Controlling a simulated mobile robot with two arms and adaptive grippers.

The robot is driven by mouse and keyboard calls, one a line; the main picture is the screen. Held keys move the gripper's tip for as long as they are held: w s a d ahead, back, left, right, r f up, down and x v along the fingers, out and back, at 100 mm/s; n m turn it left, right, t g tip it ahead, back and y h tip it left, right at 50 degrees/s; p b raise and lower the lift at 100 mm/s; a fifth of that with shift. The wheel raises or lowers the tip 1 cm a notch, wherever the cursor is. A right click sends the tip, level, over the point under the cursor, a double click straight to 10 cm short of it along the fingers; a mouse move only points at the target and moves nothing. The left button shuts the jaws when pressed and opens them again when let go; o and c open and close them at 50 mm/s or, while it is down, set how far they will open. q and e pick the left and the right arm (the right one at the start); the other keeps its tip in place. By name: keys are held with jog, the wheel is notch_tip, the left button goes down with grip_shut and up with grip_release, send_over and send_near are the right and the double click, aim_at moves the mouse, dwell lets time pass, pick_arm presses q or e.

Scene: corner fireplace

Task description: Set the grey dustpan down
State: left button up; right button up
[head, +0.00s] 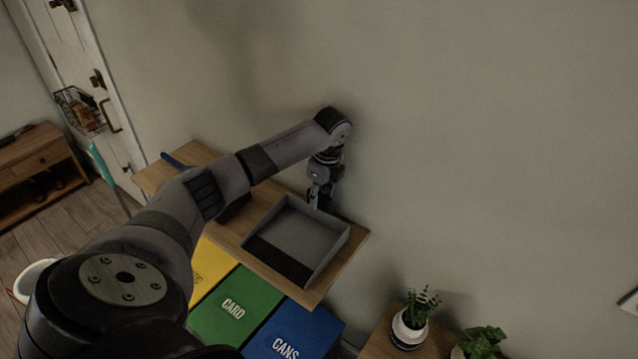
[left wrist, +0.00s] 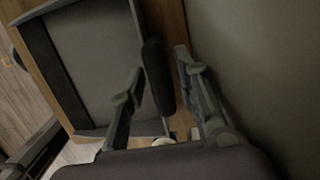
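The grey dustpan (head: 306,233) sits at the right end of a wooden tabletop, its open side with a dark strip facing the front left. It also fills the upper left of the left wrist view (left wrist: 98,55). My left gripper (head: 322,192) is at the dustpan's back edge, near the wall, pointing down. In the left wrist view the fingers (left wrist: 160,70) stand apart on either side of the dark handle, with a narrow gap showing on the right. Whether the left finger touches the handle is unclear. My right gripper is not in view.
The wooden tabletop (head: 335,262) is narrow, with the wall close behind it. Yellow, green (head: 235,307) and blue (head: 297,335) bins stand in front. A blue item (head: 175,161) lies at the table's far left. Potted plants (head: 411,322) stand at lower right.

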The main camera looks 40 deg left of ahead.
pick_arm(q)
jog(key=shift+o, duration=0.6)
jog(key=shift+w+r+b, duration=0.1)
jog(key=shift+r+b, duration=0.3)
jog(key=shift+r, duration=0.15)
jog(key=r+b, duration=0.1)
jog(key=r, duration=0.1)
jog(key=d+r+b, duration=0.1)
jog(key=r, duration=0.2)
jog(key=r+b, duration=0.1)
jog(key=r, duration=0.2)
jog(key=shift+d+r, duration=0.15)
jog(key=shift+d, duration=0.1)
notch_tip(320, 180, up, 3)
jog(key=shift+d+f, duration=0.15)
jog(key=shift+f, duration=0.05)
